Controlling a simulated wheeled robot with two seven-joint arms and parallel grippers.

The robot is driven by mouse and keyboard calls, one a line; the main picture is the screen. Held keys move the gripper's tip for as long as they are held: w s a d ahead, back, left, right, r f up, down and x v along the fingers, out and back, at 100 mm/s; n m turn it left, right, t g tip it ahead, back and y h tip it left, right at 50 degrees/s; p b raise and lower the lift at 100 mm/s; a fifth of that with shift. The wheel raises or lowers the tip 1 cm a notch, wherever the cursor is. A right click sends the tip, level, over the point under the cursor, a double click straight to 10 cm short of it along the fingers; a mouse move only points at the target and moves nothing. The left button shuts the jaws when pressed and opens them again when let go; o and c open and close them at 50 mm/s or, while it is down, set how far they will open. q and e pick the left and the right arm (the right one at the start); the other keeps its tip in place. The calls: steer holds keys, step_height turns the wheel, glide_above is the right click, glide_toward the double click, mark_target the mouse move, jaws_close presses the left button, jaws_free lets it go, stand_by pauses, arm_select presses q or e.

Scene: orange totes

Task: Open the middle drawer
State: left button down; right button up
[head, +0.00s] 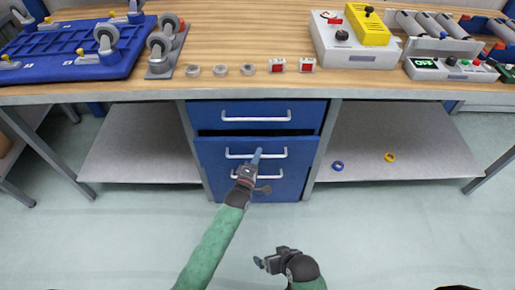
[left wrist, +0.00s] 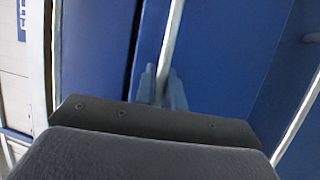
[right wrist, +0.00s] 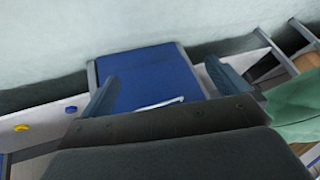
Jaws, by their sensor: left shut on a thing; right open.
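The blue middle drawer (head: 215,160) sits in the cabinet under the workbench, with a dark gap above its front, so it stands a little way out. Its light bar handle (head: 280,154) runs across the front. My left gripper (head: 257,156) is shut on this handle. In the left wrist view the handle (left wrist: 173,40) passes between the two blue-grey fingers (left wrist: 162,88). My right gripper (head: 262,262) is open and empty, low in front of the cabinet. In the right wrist view its fingers (right wrist: 162,88) are spread, with the blue cabinet (right wrist: 140,65) beyond.
The top drawer (head: 230,107) looks closed, and a lower handle (head: 285,177) shows below the middle one. Shelves (head: 140,150) flank the drawers, with a blue ring (head: 338,166) and yellow ring (head: 390,157) on the right one.

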arm_select(q)
steer(key=s+p, duration=0.4)
steer(key=s, duration=2.1)
steer(key=shift+p, duration=0.35)
arm_select(e)
steer(key=s+d+r+g, duration=0.1)
steer(key=d+r, duration=0.1)
steer(key=r, duration=0.5)
steer(key=s+d+r+g+h, duration=0.1)
steer(key=d+r, duration=0.1)
steer(key=r, duration=0.6)
steer(key=shift+s+d, duration=0.15)
steer(key=shift+s, duration=0.25)
arm_select(q)
steer(key=c, duration=1.5)
jaws_free()
arm_select(e)
steer(key=shift+r, duration=0.1)
arm_select(q)
steer(key=b+v, duration=0.1)
steer(key=v, duration=0.7)
steer(key=shift+w+b, duration=0.1)
steer(key=shift+b, duration=0.2)
arm_select(e)
steer(key=shift+w+a+f+t+y, duration=0.15)
steer(key=shift+w+a+f, duration=0.05)
steer(key=shift+a+f, duration=0.4)
steer(key=shift+w+a+f+t+y, duration=0.15)
steer(key=shift+a+f, duration=0.4)
steer(key=shift+f, duration=0.05)
